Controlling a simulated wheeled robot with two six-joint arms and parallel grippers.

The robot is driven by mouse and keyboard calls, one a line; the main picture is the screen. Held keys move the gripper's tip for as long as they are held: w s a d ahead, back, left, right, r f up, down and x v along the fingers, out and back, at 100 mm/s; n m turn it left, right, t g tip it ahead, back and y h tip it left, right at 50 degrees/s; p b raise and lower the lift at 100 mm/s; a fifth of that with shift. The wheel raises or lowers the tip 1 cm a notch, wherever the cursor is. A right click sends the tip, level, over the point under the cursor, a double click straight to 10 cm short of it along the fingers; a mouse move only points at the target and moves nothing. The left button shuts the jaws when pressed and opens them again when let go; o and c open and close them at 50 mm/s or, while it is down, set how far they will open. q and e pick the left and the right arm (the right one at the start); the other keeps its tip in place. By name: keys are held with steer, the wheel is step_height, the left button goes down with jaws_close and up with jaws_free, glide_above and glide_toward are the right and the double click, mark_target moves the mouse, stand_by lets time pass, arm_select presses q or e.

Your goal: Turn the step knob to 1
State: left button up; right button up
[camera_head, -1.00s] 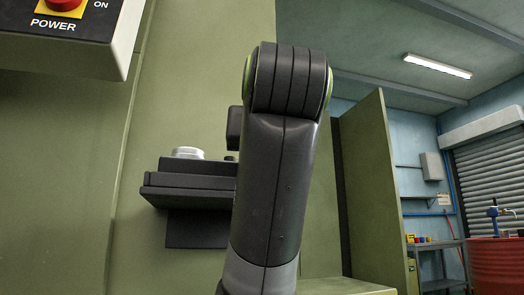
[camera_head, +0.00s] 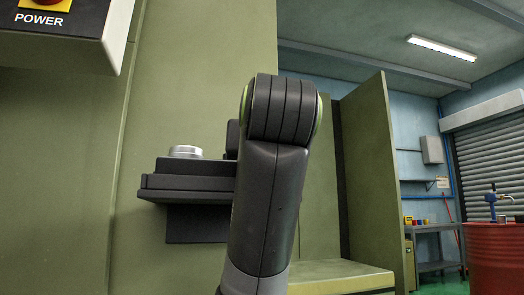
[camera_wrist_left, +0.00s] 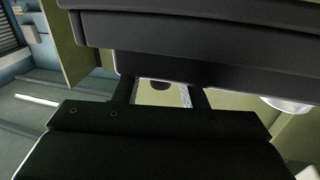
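A silver round knob (camera_head: 186,152) sits on top of a black box-like unit (camera_head: 190,183) that sticks out from the green cabinet. I cannot read any number on it. One of my arm links stands upright in the middle of the head view and covers the right end of the unit. My left gripper (camera_wrist_left: 160,92) shows in the left wrist view with its two fingers apart, close to a large dark body. A dark round thing (camera_wrist_left: 160,86) shows between the fingers. A silver round part (camera_wrist_left: 287,104) shows at the right edge there. My right gripper is not in view.
A grey panel (camera_head: 75,50) with a red button (camera_head: 45,3) and the word POWER hangs at the upper left. A green upright panel (camera_head: 370,180) stands right of my arm. A red drum (camera_head: 494,258) and a workbench (camera_head: 435,230) are far right.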

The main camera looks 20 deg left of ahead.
arm_select(q)
steer(key=shift+w+a, duration=0.1)
steer(key=shift+w, duration=0.05)
jaws_close()
